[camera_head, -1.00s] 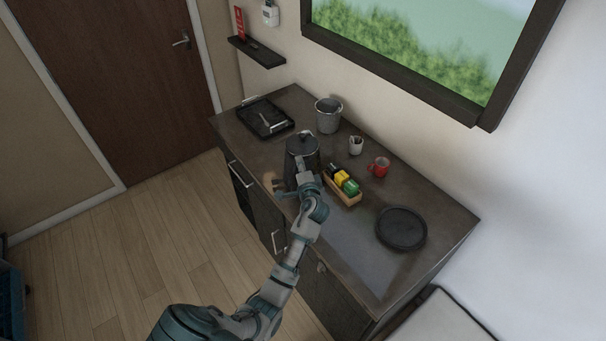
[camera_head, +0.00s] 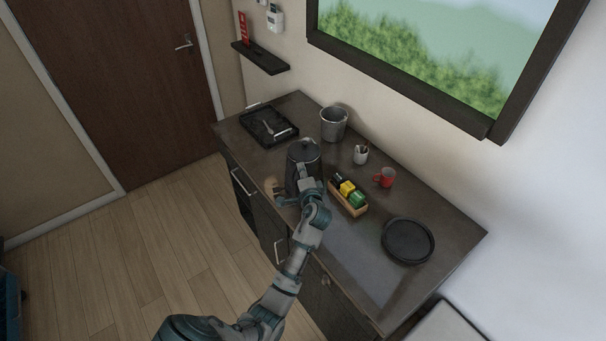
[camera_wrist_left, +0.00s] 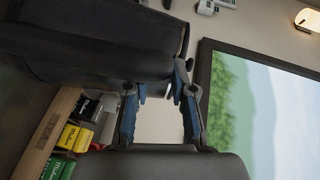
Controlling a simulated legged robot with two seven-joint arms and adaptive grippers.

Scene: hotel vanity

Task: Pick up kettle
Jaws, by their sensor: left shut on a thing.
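The kettle (camera_head: 303,153) is a dark grey, lidded vessel on the counter in the head view. It appears upright, and its lower part is partly hidden by my arm. My left gripper (camera_head: 306,181) is at the near side of the kettle, shut on it at the handle side. In the left wrist view the dark kettle body (camera_wrist_left: 90,42) fills the upper left, beside the blue-padded fingers of my left gripper (camera_wrist_left: 160,92). The exact grip on the handle is hard to make out. My right gripper is not in view.
A wooden box (camera_head: 347,207) of tea packets sits close right of the kettle. A metal bucket (camera_head: 334,124), a cup of sticks (camera_head: 361,154) and a red mug (camera_head: 385,177) stand behind. A black tray (camera_head: 254,122) lies left, a round dark tray (camera_head: 408,241) right.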

